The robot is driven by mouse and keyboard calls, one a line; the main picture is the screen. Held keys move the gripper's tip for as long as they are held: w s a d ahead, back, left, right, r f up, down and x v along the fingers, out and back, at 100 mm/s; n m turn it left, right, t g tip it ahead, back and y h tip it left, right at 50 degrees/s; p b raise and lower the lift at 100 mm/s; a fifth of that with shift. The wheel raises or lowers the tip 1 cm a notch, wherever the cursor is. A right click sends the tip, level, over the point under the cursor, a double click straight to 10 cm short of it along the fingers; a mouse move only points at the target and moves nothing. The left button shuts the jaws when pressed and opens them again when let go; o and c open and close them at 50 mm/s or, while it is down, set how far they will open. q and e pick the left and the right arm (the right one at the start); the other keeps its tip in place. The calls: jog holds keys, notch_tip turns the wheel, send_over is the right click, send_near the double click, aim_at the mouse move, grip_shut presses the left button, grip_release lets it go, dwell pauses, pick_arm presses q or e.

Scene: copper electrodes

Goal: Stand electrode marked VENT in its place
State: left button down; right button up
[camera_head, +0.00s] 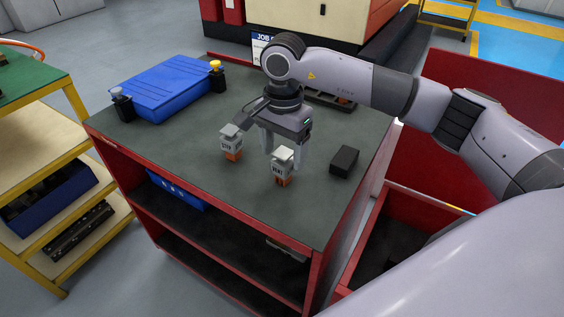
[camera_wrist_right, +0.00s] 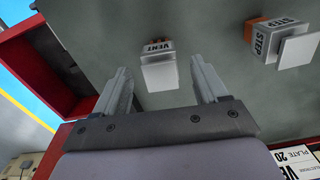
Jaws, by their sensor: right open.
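The electrode marked VENT (camera_wrist_right: 157,70) has a pale grey block top and a copper-orange lower end. It stands on the dark worktop (camera_head: 190,150) and also shows in the head view (camera_head: 282,162). My right gripper (camera_wrist_right: 161,78) is open and empty, pointing down, its two fingers on either side of the VENT electrode with gaps showing. A second electrode, marked STEP (camera_wrist_right: 285,42), stands apart to the left in the head view (camera_head: 231,143). A dark tray (camera_head: 318,98) behind the gripper is partly hidden by my arm. My left gripper is out of view.
A blue case (camera_head: 168,87) lies at the back left, with a grey-knobbed post (camera_head: 119,97) and a yellow-knobbed post (camera_head: 216,69) at its ends. A small black block (camera_head: 344,162) is right of the gripper. The front left worktop is clear.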

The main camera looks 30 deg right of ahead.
jog(key=shift+f, duration=1.9)
grip_shut()
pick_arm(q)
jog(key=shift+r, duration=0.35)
pick_arm(e)
jog(key=shift+w, duration=0.1)
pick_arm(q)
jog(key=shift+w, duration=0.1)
pick_arm(e)
jog(key=shift+r, duration=0.2)
